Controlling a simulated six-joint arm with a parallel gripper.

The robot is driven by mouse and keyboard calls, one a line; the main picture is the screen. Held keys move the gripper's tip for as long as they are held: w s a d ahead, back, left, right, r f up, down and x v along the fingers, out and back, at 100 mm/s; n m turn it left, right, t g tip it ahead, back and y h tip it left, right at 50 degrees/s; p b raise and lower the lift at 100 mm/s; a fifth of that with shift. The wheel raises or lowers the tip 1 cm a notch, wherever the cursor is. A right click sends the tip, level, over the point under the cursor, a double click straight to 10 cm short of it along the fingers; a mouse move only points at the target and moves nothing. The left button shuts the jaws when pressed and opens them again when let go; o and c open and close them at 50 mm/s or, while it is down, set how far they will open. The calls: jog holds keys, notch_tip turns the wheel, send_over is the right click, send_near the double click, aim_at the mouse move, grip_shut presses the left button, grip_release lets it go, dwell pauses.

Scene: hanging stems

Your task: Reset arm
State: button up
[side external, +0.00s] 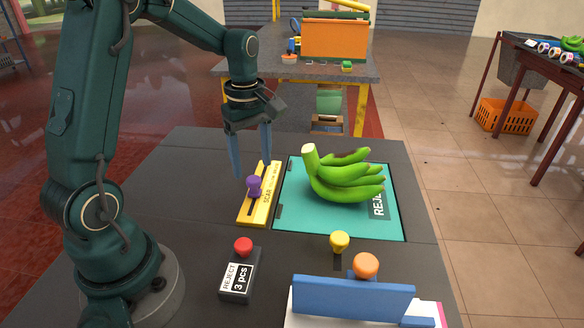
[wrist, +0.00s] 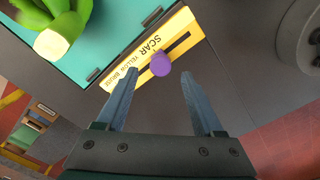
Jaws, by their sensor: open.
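My gripper (side external: 252,157) hangs from the arm with its blue-grey fingers pointing down and apart, empty. It is above the yellow slider plate (side external: 249,208) marked "SCAR", near its purple knob (side external: 254,185). In the wrist view my gripper (wrist: 160,90) shows its fingers spread, with the purple knob (wrist: 161,65) appearing between and beyond the tips. Whether a finger touches the plate cannot be told. A green banana bunch (side external: 345,182) lies on the teal panel (side external: 300,219) marked "REJE…"; its pale stem end (wrist: 50,45) shows at the wrist view's top left.
A box labelled "REJECT 3 pcs" (side external: 237,282) with a red button (side external: 243,246) stands in front. A yellow knob (side external: 340,241), an orange knob (side external: 366,265) and a blue bar (side external: 352,298) are at the front right.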

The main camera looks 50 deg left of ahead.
jog(key=shift+r, duration=0.9)
jog(key=s+d+r+m+t, duration=0.4)
jog(key=d+r+m, duration=0.1)
jog(key=d+r, duration=0.3)
jog(key=s+d+f+m+t, duration=0.1)
jog(key=s+d+m, duration=0.3)
jog(key=m, duration=0.9)
jog(key=s, duration=0.3)
jog(key=shift+s+d+f+t, duration=0.15)
jog(key=shift+s+f+t, duration=0.05)
jog(key=shift+f+t, duration=0.1)
